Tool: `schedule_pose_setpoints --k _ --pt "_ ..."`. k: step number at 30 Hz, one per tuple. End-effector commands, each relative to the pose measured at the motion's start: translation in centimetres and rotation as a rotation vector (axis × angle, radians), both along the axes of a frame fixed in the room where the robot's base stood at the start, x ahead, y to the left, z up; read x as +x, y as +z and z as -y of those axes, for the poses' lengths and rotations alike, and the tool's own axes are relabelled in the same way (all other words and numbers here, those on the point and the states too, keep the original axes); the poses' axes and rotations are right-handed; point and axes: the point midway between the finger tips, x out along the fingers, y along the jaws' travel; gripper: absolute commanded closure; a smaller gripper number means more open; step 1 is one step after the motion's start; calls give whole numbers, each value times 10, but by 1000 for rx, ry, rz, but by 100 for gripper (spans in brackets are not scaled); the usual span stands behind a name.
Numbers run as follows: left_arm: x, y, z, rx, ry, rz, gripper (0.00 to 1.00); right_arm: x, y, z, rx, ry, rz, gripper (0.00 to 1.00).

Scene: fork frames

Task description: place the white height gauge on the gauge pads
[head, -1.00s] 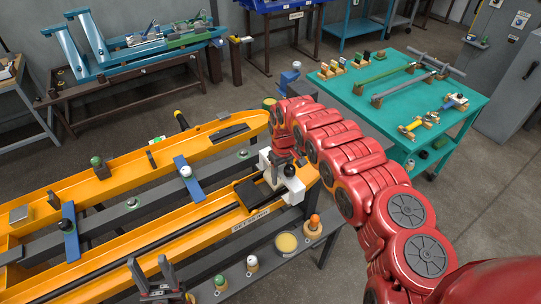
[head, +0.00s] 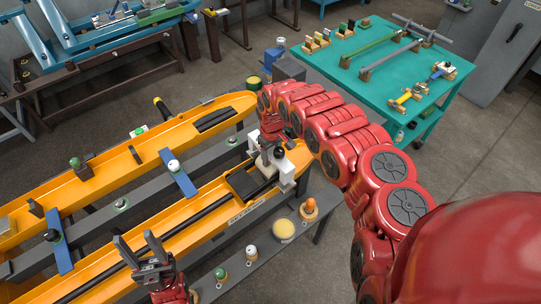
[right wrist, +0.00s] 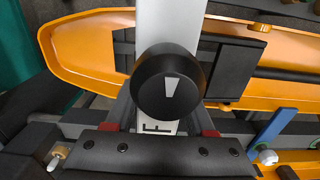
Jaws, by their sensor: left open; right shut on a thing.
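The white height gauge (head: 287,172) has a black round knob and is at the near orange fork's right end in the head view. My right gripper (head: 268,148) is shut on it. In the right wrist view, the gauge's pale upright (right wrist: 170,22) and black knob (right wrist: 168,86) are between my fingers; its lower contact is hidden. A dark pad (head: 242,185) lies on the fork just left of the gauge, and another dark pad (head: 216,119) lies on the far fork. I cannot tell which are the gauge pads. My left gripper (head: 139,240) is open and empty over the near fork.
A grey rail (head: 130,202) runs between the forks, with blue crosspieces (head: 180,181). The grey front shelf (head: 262,258) holds a yellow dish (head: 283,229) and knobbed parts (head: 309,210). A teal table (head: 375,88) stands behind my right arm.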

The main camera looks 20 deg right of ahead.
Motion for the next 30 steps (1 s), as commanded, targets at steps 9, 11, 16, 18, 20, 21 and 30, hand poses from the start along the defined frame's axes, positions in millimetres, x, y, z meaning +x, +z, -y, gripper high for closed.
schedule_pose_setpoints --k 9,11,16,18,20,21,30 --pt "0 -8 0 0 0 0 50 0 -10 0 0 1 1 100" --pt "0 -7 0 0 0 0 50 0 -10 -1 0 1 0 100" --pt "0 -7 0 0 0 0 50 -1 -10 -1 1 1 -1 19" --pt "0 -7 0 0 0 0 50 -1 -10 -1 1 1 -1 16" --pt "0 -7 0 0 0 0 50 0 -10 -1 1 1 -1 16" --pt "0 -7 0 0 0 0 50 0 -10 -1 1 1 -1 16" --pt "0 8 0 0 0 0 50 0 10 0 0 1 0 16"
